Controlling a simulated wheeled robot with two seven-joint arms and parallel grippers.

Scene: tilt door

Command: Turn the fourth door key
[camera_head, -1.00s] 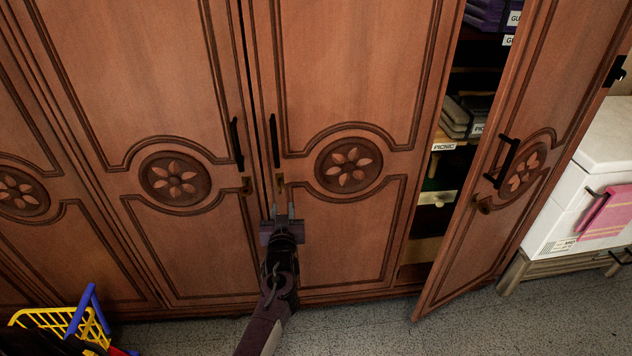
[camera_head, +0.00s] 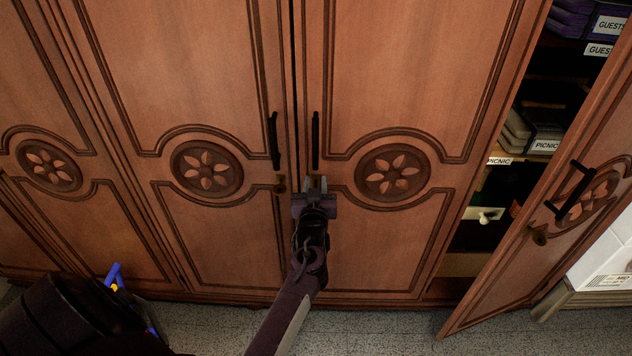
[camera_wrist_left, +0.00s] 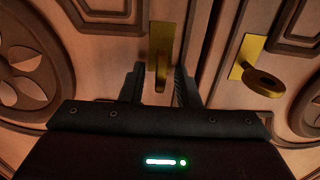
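My left gripper (camera_head: 316,185) is raised in front of a closed brown cabinet door (camera_head: 385,245), just below its black handle. In the left wrist view, a brass keyhole plate (camera_wrist_left: 162,40) with a key seen nearly edge-on (camera_wrist_left: 160,84) stands between the two dark, parted fingers. The fingers do not appear to touch the key. In the head view the gripper covers this key. The neighbouring door's key (camera_head: 280,185) is left of the door gap; its brass bow (camera_wrist_left: 264,82) also shows at right in the wrist view. My right gripper is out of view.
A cabinet door (camera_head: 570,180) stands open at right, showing shelves with labelled boxes (camera_head: 608,25). Black handles (camera_head: 274,140) stick out above the keys. A blue-framed object (camera_head: 115,275) is on the grey floor (camera_head: 390,330) at lower left.

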